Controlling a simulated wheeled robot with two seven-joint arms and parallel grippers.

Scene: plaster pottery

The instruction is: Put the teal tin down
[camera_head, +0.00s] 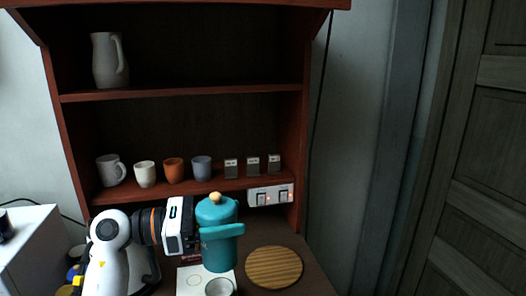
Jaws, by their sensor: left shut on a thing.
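The teal tin (218,258) is upright near the bottom centre of the head view, with a teal lid and a pale round knob on top. My left gripper (205,232) comes in from the left and is shut on the tin's upper part. The tin's base is in front of or over a white square item (190,282); whether it touches a surface I cannot tell. A round wooden board (274,267) lies on the counter just right of the tin, bare. My right gripper is not in view.
A small white cup (219,287) stands close below the tin. Behind is a red-brown shelf (180,93) with several cups, small grey boxes (252,166) and a tall jug (109,62). A switch panel (270,195) is behind right. A white cabinet (27,245) stands at left.

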